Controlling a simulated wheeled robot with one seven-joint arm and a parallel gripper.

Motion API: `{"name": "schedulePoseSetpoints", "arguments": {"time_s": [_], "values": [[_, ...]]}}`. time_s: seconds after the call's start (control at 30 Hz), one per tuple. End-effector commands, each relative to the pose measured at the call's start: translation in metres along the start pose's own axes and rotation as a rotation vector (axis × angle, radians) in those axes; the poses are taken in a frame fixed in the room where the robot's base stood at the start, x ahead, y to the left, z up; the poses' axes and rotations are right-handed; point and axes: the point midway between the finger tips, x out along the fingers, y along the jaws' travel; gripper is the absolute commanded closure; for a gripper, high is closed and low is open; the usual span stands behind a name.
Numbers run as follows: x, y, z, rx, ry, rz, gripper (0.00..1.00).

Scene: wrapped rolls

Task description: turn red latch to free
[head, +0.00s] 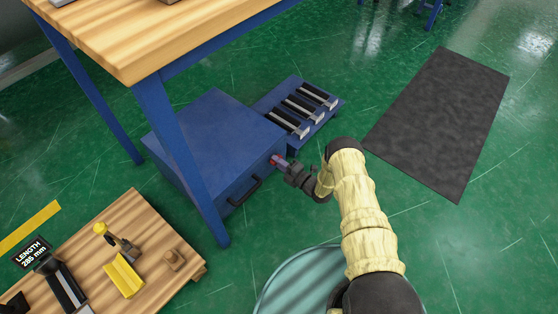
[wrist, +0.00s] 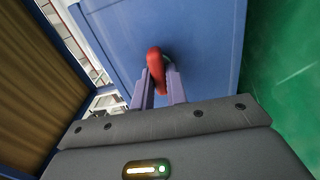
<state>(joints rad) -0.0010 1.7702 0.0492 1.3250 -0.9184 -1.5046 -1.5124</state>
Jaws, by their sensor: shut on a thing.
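The red latch (head: 275,159) is on the front of a blue cabinet (head: 216,140) that stands under the wooden-topped workbench. In the wrist view the latch (wrist: 156,69) is a rounded red handle on the blue panel (wrist: 195,35). My gripper (head: 283,162) reaches the latch from the right in the head view. In the wrist view my gripper (wrist: 160,85) has its two fingers on either side of the red handle and is shut on it. The fingers hide part of the latch, and I cannot tell its exact turn.
A blue workbench leg (head: 180,155) stands close in front of the cabinet. A low wooden table (head: 150,235) is at lower left.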

Motion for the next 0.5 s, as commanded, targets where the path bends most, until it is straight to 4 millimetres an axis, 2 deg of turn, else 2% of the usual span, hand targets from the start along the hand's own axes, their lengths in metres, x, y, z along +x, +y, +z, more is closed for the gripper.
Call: {"name": "schedulePoseSetpoints", "arguments": {"time_s": [0.5], "values": [[0.0001,-0.0018,-0.0019,-0.066,0.003,-0.002,1.0]]}}
